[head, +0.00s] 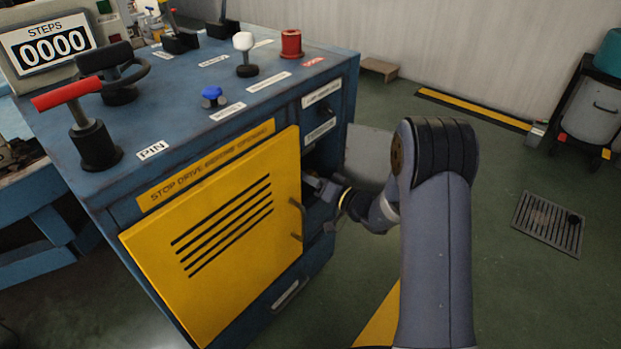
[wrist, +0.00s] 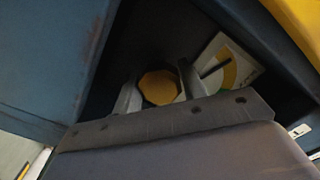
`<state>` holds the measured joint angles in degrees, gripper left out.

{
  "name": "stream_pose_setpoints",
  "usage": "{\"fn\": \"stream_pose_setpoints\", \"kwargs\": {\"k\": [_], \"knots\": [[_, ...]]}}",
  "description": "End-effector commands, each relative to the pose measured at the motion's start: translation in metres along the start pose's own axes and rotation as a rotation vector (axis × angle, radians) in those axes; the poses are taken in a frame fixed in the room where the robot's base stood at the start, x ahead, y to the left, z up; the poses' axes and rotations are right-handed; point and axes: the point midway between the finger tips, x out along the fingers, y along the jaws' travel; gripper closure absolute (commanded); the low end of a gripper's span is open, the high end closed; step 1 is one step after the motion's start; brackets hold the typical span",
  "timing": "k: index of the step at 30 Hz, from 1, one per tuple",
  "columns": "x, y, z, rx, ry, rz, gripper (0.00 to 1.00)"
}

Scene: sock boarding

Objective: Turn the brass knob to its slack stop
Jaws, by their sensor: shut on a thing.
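The brass knob (wrist: 158,87) shows in the wrist view as a dull gold, many-sided disc inside a dark recess. My gripper (wrist: 157,92) has one finger on each side of the knob and is shut on it. Beside the knob, to the right, is a white dial plate (wrist: 231,66) with a yellow-green band and a dark pointer. Part of the dial is hidden by my right finger. In the head view, my gripper (head: 318,186) reaches into the opening at the cabinet's right side. The knob is hidden there.
The blue cabinet (head: 220,66) carries a red T-handle (head: 68,94), a blue knob (head: 212,93) and a white-topped lever (head: 244,45). A yellow slotted door (head: 220,250) stands just left of my wrist. Blue walls surround the recess closely. Open floor lies to the right.

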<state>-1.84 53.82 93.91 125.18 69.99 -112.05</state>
Motion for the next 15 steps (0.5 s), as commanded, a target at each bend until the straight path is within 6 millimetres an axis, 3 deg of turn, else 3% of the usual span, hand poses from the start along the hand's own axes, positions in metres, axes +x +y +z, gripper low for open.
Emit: {"fn": "stream_pose_setpoints", "kwargs": {"k": [15], "knots": [[0.0001,0.0009,0.0007,-0.401,-0.002,0.0,0.83]]}}
